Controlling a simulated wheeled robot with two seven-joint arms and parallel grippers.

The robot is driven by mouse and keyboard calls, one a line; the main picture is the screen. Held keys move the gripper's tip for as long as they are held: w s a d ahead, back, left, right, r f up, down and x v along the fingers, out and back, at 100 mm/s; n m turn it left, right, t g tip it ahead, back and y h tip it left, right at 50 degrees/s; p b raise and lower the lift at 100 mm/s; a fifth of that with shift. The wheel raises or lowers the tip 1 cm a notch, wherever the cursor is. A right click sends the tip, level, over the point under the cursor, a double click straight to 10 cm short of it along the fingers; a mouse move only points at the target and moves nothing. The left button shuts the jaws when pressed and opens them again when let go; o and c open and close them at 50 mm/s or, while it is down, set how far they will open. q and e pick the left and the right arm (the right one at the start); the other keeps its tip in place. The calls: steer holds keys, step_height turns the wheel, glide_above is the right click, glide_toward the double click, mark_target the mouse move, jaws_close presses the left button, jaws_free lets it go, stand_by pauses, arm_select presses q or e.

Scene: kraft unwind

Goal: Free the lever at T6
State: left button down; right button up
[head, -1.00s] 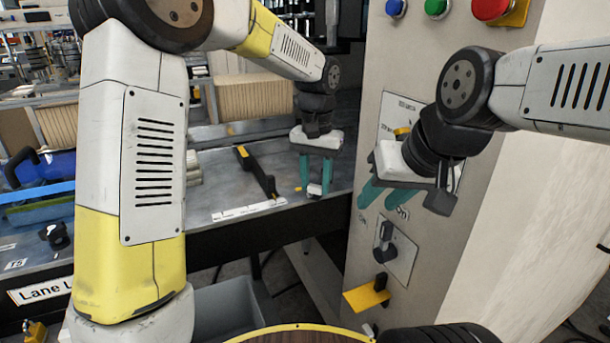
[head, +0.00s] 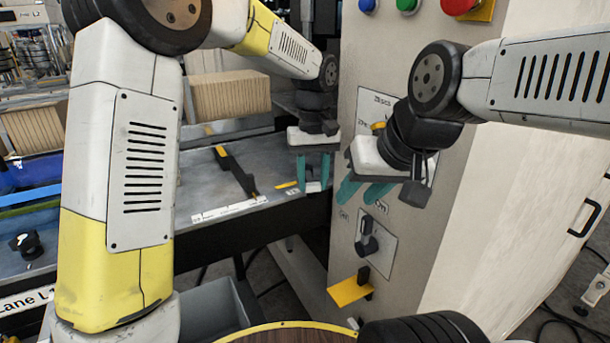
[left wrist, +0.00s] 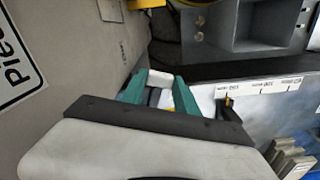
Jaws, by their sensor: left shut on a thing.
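My left gripper (head: 316,172) points down at the right end of the grey bench, near its front edge. Its teal fingers are shut on a small pale piece (head: 313,187), which also shows in the left wrist view (left wrist: 154,78) with a yellow part beside it. Whether that piece is the lever I cannot tell; the fingers partly hide it. A short yellow strip (head: 286,185) lies just left of the fingers, with a small label (head: 292,191) too small to read. My right gripper (head: 363,192) is open, in front of the grey control panel (head: 455,90).
A black bar with a yellow end (head: 236,170) and a white scale strip (head: 229,208) lie on the bench to the left. The panel carries a black rotary knob (head: 367,240) and a yellow bracket (head: 350,288). A grey bin (head: 215,310) stands below the bench.

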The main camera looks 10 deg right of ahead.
arm_select(q)
steer(key=c, duration=0.9)
jaws_free()
step_height(320, 180, up, 7)
steer(key=shift+f, duration=0.15)
steer(key=shift+r, duration=0.6)
steer(key=shift+a, duration=0.1)
